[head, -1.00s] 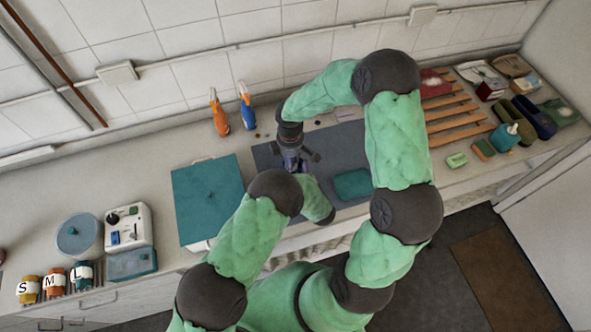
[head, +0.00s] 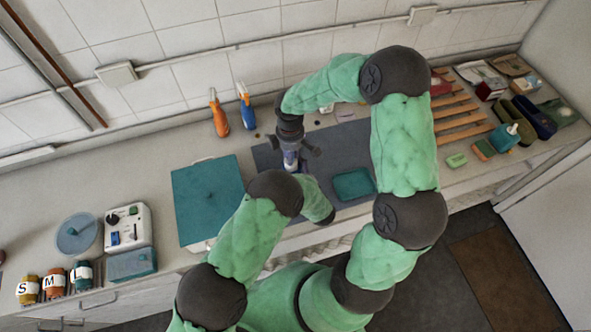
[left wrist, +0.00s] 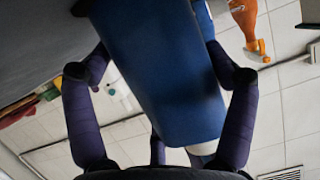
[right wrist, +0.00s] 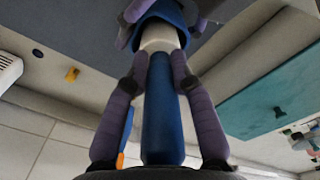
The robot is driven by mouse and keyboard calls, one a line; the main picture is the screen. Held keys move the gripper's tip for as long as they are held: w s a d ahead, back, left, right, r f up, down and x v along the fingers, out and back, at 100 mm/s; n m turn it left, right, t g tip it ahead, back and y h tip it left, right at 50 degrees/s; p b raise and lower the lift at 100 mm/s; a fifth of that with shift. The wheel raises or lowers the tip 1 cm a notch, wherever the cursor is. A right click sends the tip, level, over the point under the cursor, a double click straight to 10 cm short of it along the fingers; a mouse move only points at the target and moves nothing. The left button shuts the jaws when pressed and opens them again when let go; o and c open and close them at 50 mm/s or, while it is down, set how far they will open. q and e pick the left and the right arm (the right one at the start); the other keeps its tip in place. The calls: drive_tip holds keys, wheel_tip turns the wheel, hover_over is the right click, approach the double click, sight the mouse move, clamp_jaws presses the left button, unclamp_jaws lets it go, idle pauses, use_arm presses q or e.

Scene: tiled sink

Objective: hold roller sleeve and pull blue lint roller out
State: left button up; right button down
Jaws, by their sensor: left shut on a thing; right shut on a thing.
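The blue roller sleeve (left wrist: 165,70) fills the middle of the left wrist view. My left gripper (left wrist: 162,62) is shut on it, with purple fingers on both sides. The lint roller's blue handle (right wrist: 157,115) runs between the fingers of my right gripper (right wrist: 158,85), which is shut on it. A white section (right wrist: 160,38) of the roller shows between handle and sleeve in the right wrist view. In the head view my right gripper (head: 291,143) is over the dark mat, above the roller (head: 291,160). My left gripper is mostly hidden there behind my left arm.
Orange (head: 219,117) and blue (head: 247,110) spray bottles stand by the wall. A teal board (head: 207,198) lies left of the dark mat (head: 335,147). A teal sponge-like block (head: 353,184) is on the mat's right. A wooden rack (head: 460,115) lies farther right.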

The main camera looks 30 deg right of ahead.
use_arm(q)
drive_tip(key=shift+f, duration=0.1)
use_arm(e)
drive_tip(key=shift+r, duration=2.2)
use_arm(q)
drive_tip(key=o, duration=1)
use_arm(e)
drive_tip(key=shift+r, duration=0.1)
drive_tip(key=shift+r+p, duration=2.35)
drive_tip(key=shift+r, duration=0.8)
use_arm(q)
drive_tip(key=s+r, duration=0.3)
drive_tip(key=s+a+r, duration=0.1)
drive_tip(key=s+r, duration=0.2)
drive_tip(key=s, duration=0.1)
drive_tip(key=s+r, duration=0.3)
drive_tip(key=s, duration=0.1)
drive_tip(key=shift+a+r, duration=0.15)
drive_tip(key=shift+a, duration=0.25)
